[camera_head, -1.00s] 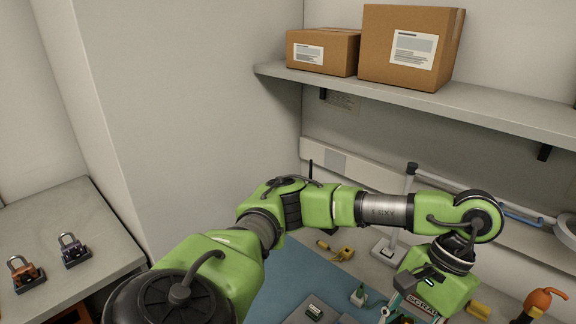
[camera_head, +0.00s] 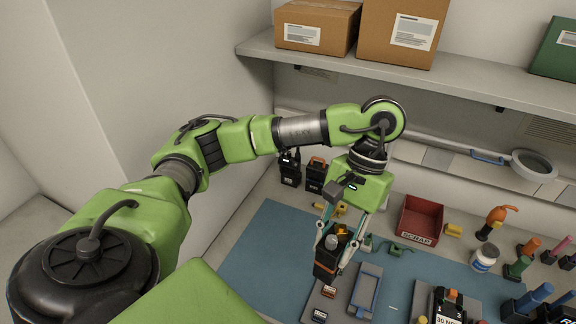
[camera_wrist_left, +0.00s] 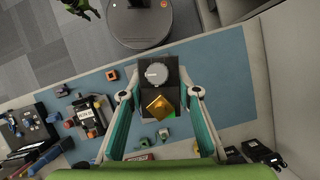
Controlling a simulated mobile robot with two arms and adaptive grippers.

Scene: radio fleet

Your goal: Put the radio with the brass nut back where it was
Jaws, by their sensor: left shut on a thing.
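My left gripper (camera_head: 340,238) is shut on a dark radio (camera_head: 325,264), held upright over the blue mat (camera_head: 254,250). In the left wrist view the radio (camera_wrist_left: 150,76) sits between the two fingers, with a gold brass nut (camera_wrist_left: 157,104) and a round silver knob (camera_wrist_left: 156,73) on its top. The radio's lower end is partly hidden by the gripper and the view angle. Two other dark radios, one at the far left (camera_head: 290,168) and one with an orange top (camera_head: 315,174), stand by the back wall. My right gripper is not seen.
A red scrap bin (camera_head: 420,222) stands behind the mat at right. A grey tray (camera_head: 366,290) lies close to the held radio. Coloured tools and a white jar (camera_head: 485,258) stand at the right. A shelf (camera_head: 400,75) with cardboard boxes overhangs the back.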

